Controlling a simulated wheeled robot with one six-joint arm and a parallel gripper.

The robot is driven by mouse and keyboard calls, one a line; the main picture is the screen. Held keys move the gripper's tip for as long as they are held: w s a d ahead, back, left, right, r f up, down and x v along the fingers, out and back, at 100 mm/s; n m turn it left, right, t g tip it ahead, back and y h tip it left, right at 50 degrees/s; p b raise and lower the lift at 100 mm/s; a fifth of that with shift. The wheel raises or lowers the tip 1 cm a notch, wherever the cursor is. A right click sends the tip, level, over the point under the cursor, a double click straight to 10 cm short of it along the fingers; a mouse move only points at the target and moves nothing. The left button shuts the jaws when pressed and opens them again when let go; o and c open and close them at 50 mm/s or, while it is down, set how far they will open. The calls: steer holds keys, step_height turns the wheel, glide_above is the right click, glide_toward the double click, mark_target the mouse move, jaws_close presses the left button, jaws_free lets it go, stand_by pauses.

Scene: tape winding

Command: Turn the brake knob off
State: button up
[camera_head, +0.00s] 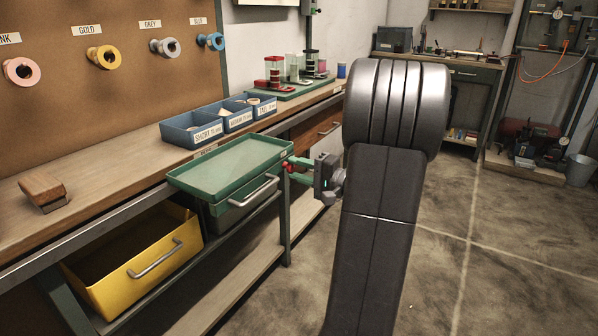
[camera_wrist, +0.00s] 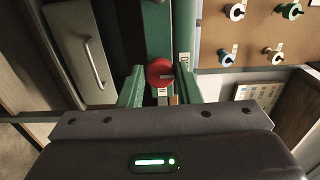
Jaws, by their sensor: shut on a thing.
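The red round brake knob (camera_wrist: 158,70) sits on a green panel in the wrist view, with a small light mark on its right side. The green fingers of my gripper (camera_wrist: 160,80) are on either side of it, shut on the knob. Small white labels lie below and to the right of the knob; their lettering is too small to read surely. In the head view my gripper (camera_head: 291,165) is at the bench's front edge, right of the green tray, with red showing at its tip. My arm hides part of the room there.
The green tray (camera_head: 187,182) juts out beside my gripper. Blue bins (camera_head: 181,134) and a green-based device with red parts (camera_head: 289,90) stand on the bench. A yellow drawer (camera_head: 101,290) is open below.

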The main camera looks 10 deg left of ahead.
steer(key=o, duration=0.9)
steer(key=shift+o, duration=0.2)
steer(key=p+v, duration=0.3)
steer(key=v, duration=1)
steer(key=shift+d, duration=0.4)
steer(key=shift+s, duration=0.1)
steer(key=b+x, duration=0.3)
steer(key=x, duration=1.1)
